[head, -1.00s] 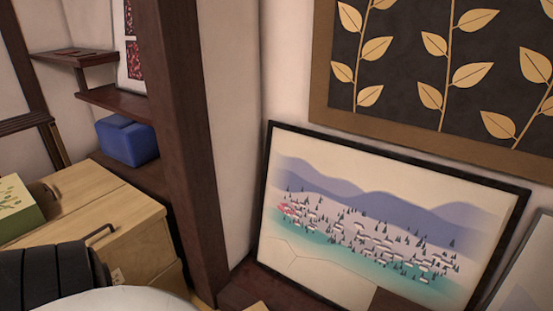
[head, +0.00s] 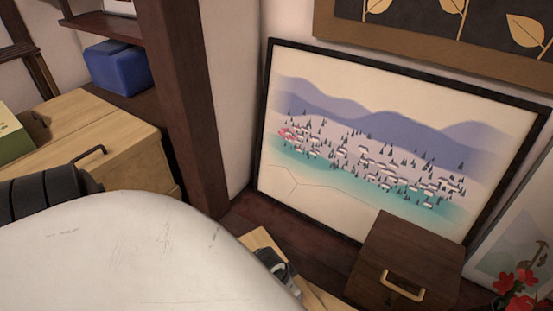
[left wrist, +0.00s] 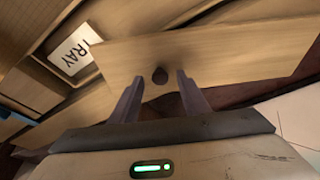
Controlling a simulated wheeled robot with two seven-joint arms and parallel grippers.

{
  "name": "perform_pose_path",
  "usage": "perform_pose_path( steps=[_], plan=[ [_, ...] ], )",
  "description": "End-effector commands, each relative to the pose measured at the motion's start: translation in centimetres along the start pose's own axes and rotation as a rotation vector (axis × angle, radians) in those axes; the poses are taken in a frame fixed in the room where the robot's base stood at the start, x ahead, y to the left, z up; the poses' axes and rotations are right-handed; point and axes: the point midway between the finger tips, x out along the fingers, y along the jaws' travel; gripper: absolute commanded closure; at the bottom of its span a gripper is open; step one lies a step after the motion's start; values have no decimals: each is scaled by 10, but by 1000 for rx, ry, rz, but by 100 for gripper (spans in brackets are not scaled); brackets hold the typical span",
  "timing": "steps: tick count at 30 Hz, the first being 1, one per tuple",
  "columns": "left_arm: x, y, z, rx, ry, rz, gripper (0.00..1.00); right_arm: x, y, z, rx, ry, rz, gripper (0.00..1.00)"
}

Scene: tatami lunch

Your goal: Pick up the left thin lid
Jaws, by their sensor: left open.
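In the left wrist view, a flat, thin light-wood lid (left wrist: 235,58) with a small dark round knob (left wrist: 160,76) lies across the upper part. My left gripper (left wrist: 160,82) is open, with one finger on each side of the knob. I cannot tell whether the fingers touch it. I cannot tell whether that strip is the lid. My right gripper is not in view.
A card reading TRAY (left wrist: 72,54) is beside the lid. In the head view stand a light-wood cabinet (head: 125,140), a blue box (head: 118,68), a dark post (head: 180,100), a leaning landscape picture (head: 350,110), a dark brown box (head: 410,250) with a brass handle and red flowers (head: 518,285).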

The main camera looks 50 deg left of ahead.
Motion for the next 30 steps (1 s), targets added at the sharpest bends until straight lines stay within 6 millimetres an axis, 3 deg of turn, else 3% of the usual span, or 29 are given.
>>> perform_pose_path(
  steps=[2, 10, 17, 18, 26, 30],
  plan=[
    [8, 0, 0, 0, 1, 0, 58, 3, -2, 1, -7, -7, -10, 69],
    [8, 0, 0, 0, 0, -1, 60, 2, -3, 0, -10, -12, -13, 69],
    [8, 0, 0, 0, 0, -1, 98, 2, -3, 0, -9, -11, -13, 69],
    [8, 0, 0, 0, 0, -1, 100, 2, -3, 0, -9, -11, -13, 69],
    [7, -1, -1, 0, 1, -2, 100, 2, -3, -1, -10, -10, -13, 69],
    [-4, -1, -5, 1, 2, -2, 100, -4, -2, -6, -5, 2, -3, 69]
  ],
)
